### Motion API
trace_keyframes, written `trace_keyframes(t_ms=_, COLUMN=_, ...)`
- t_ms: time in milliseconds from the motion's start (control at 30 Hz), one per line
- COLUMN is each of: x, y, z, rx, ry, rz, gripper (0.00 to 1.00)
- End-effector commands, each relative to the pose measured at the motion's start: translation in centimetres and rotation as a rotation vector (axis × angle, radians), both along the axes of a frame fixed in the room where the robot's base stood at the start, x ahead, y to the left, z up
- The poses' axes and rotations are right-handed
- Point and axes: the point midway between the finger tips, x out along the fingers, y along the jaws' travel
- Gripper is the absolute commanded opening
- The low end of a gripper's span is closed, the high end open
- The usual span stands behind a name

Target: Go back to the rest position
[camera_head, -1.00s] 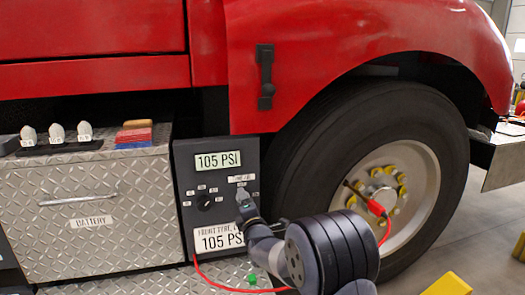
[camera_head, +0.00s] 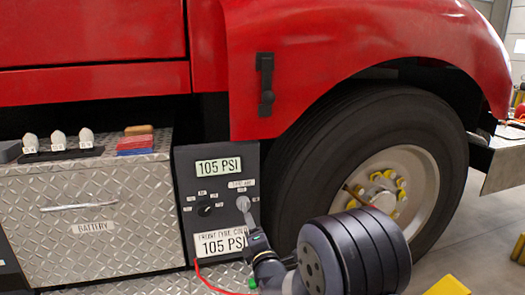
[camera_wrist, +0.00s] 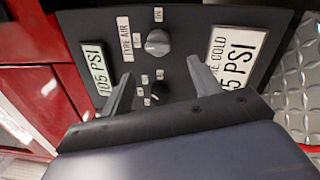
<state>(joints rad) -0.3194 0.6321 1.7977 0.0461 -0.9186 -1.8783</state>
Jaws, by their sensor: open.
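The dark pump panel (camera_head: 185,222) stands beside the truck's front wheel, its upper display (camera_head: 218,166) reading 105 PSI. A plate (camera_head: 220,243) low on the panel also reads 105 PSI. A grey tyre-air knob (camera_head: 243,203) sits at the panel's right, and it also shows in the wrist view (camera_wrist: 157,42). A small black selector knob (camera_head: 205,209) is left of it. My gripper (camera_wrist: 160,76) is open, its two fingers apart with nothing between them. It faces the panel close in front; in the head view its fingertips are hard to make out.
The tyre (camera_head: 300,165) and its pale hub (camera_head: 415,175) are right of the panel, partly behind my arm. A red hose (camera_head: 215,286) runs from the panel's foot. The battery box (camera_head: 100,255) with bulbs and coloured blocks on top is at left. A yellow block (camera_head: 447,286) lies lower right.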

Motion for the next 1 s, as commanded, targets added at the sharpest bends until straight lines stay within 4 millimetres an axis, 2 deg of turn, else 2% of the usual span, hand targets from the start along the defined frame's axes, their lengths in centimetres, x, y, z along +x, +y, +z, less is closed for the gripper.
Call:
trace_keyframes(t_ms=33, x=-0.8, y=-0.2, z=0.0, rx=-0.001, ry=0.003, rz=0.000, gripper=0.59)
trace_keyframes(t_ms=67, x=-0.7, y=-0.2, z=0.0, rx=0.000, ry=0.000, rz=0.000, gripper=0.59)
trace_keyframes(t_ms=300, x=3.4, y=0.9, z=0.1, rx=0.001, ry=-0.003, rz=-0.001, gripper=0.59)
trace_keyframes(t_ms=767, x=9.8, y=2.7, z=0.6, rx=0.002, ry=-0.004, rz=-0.003, gripper=0.59)
trace_keyframes(t_ms=1000, x=9.7, y=2.8, z=1.0, rx=0.211, ry=0.059, rz=-0.002, gripper=0.59)
